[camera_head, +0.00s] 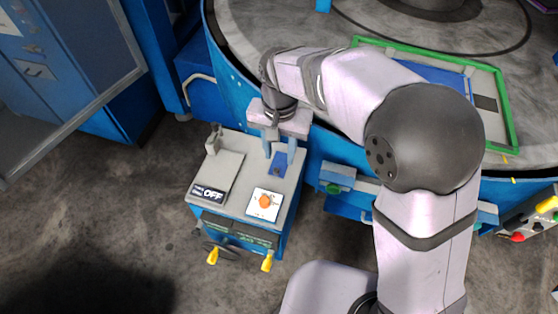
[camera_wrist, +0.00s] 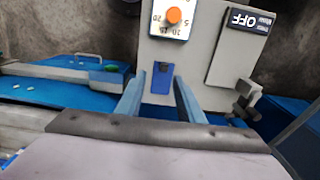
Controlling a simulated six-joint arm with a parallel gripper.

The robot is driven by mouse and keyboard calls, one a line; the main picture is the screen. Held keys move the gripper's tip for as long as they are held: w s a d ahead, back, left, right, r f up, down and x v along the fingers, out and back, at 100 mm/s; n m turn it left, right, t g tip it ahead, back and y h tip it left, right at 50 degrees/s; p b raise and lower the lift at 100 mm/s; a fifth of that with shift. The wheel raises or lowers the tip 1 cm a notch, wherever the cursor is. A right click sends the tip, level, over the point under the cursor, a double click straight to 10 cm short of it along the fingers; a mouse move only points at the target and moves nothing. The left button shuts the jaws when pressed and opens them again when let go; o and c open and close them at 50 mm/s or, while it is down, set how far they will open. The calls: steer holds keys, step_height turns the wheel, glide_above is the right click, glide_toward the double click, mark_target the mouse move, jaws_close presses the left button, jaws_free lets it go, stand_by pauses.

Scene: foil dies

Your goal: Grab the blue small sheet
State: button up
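The blue small sheet (camera_head: 278,168) lies on the light grey top of a small machine (camera_head: 232,190), with a dark mark near one end. In the wrist view the sheet (camera_wrist: 161,82) shows between my gripper's two fingers. My gripper (camera_head: 279,151) points down over the sheet, its blue-grey fingers apart, one on each side. In the wrist view the fingers of my gripper (camera_wrist: 159,84) have a gap to the sheet on both sides. I cannot tell how high the fingertips are above the top.
The machine top carries an orange knob (camera_head: 264,201), an OFF sign (camera_head: 209,194) and a grey bracket (camera_head: 213,139). Yellow-tipped handles (camera_head: 267,262) stick out at its front. Behind stands a large round blue-rimmed table with a green frame (camera_head: 505,105) holding a larger blue sheet (camera_head: 440,75).

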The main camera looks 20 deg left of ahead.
mark_target(276, 169)
steer(key=shift+s+a, duration=0.1)
steer(key=shift+a, duration=0.35)
steer(key=shift+f+p, duration=1.7)
steer(key=shift+f, duration=1.9)
jaws_close()
